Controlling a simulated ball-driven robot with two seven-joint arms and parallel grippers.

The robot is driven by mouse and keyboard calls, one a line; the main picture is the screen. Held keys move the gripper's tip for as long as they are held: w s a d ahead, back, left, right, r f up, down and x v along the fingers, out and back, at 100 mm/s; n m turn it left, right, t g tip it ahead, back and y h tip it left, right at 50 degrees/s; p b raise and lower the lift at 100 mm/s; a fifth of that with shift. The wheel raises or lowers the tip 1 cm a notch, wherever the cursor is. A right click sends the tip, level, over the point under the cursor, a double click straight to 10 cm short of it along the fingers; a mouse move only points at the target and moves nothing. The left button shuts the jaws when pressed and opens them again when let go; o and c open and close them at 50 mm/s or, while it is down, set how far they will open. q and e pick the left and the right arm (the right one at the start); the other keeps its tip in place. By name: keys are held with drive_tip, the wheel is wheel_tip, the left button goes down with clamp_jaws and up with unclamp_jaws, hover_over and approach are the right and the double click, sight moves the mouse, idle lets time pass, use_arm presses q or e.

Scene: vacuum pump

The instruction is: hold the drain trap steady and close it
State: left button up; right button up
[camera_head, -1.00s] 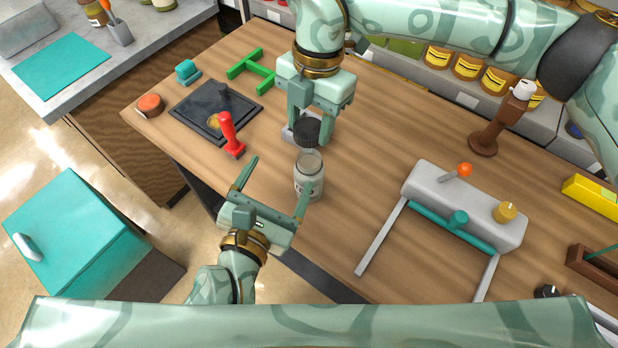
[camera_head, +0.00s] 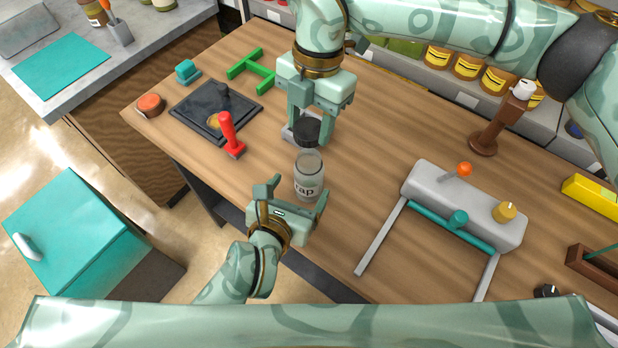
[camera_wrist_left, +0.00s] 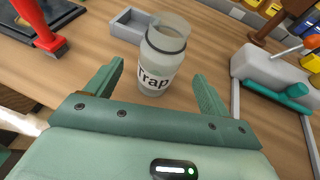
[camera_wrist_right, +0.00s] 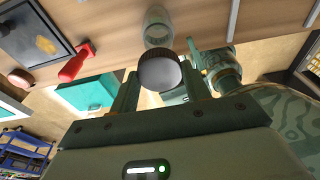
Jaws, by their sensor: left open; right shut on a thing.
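The drain trap is a clear glass jar (camera_head: 309,172) with a white "Trap" label, standing upright and open-topped on the wooden bench. In the left wrist view the jar (camera_wrist_left: 161,58) stands just beyond and between the open fingers. My left gripper (camera_head: 296,192) is open, on the jar's near side, and no contact shows. My right gripper (camera_head: 309,125) is shut on the black ribbed lid (camera_head: 306,132), held just behind and above the jar. In the right wrist view the lid (camera_wrist_right: 160,72) sits between the fingertips, with the jar (camera_wrist_right: 157,28) apart from it.
A small grey tray (camera_wrist_left: 128,24) lies behind the jar. A red-handled tool (camera_head: 229,136) and black plate (camera_head: 214,110) lie to the left. A grey unit with teal bar (camera_head: 464,205) stands to the right. Bare bench lies between jar and unit.

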use_arm(q)
drive_tip(key=x, duration=0.7)
drive_tip(key=shift+c, duration=0.3)
drive_tip(key=c, duration=1.4)
use_arm(e)
hover_over(310, 150)
drive_tip(key=s, duration=0.2)
drive_tip(key=shift+f, duration=2.45)
drive_tip(key=shift+f, duration=0.9)
drive_tip(key=shift+f, duration=0.55)
